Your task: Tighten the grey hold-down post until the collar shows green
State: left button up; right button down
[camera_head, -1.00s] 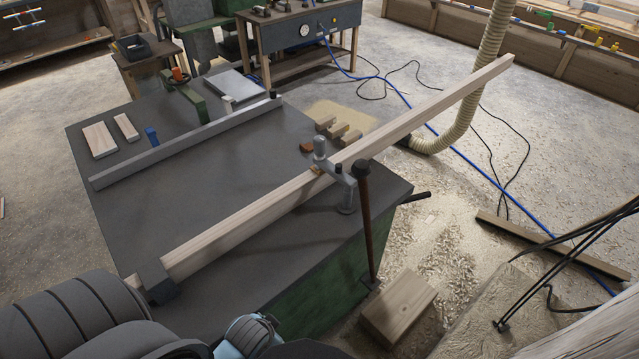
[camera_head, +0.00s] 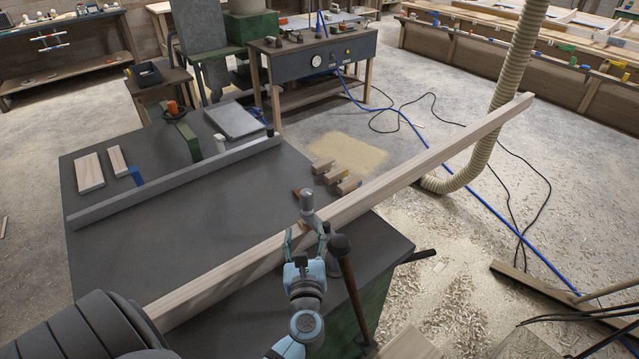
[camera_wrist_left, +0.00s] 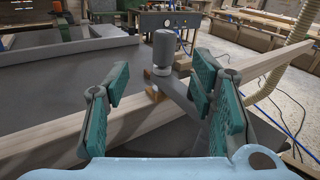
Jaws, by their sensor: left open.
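The grey hold-down post (camera_head: 307,200) stands upright at the clamp on the long wooden beam (camera_head: 235,268). In the left wrist view the post (camera_wrist_left: 164,48) rises just beyond my fingers, with a pale band (camera_wrist_left: 162,71) at its foot; I see no green there. The clamp's grey arm (camera_wrist_left: 184,96) runs toward the right finger, and a small brown block (camera_wrist_left: 152,94) sits under it. My left gripper (camera_head: 307,232) is open, its teal-padded fingers spread to either side on the near side of the post, apart from it. My right gripper is not in view.
The dark bench top (camera_head: 190,240) carries a long grey fence (camera_head: 175,182) and small wood pieces (camera_head: 89,172). The beam overhangs the bench at right, near a ribbed hose (camera_head: 505,110).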

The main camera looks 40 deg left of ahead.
aim_at(306, 198)
pick_arm(q)
jog(key=shift+m+t, duration=0.4)
jog(key=shift+m, duration=0.2)
jog(key=x, duration=1.3)
jog(key=shift+w+r+b, duration=0.15)
jog(key=shift+w+b, duration=0.25)
jog(key=shift+w, duration=0.1)
jog(key=shift+w+a, duration=0.15)
jog(key=shift+w, duration=0.15)
jog(key=shift+s+r, duration=0.2)
jog(key=c, duration=1.2)
pick_arm(e)
jog(key=shift+s+f, duration=0.25)
jog(key=shift+f, duration=0.15)
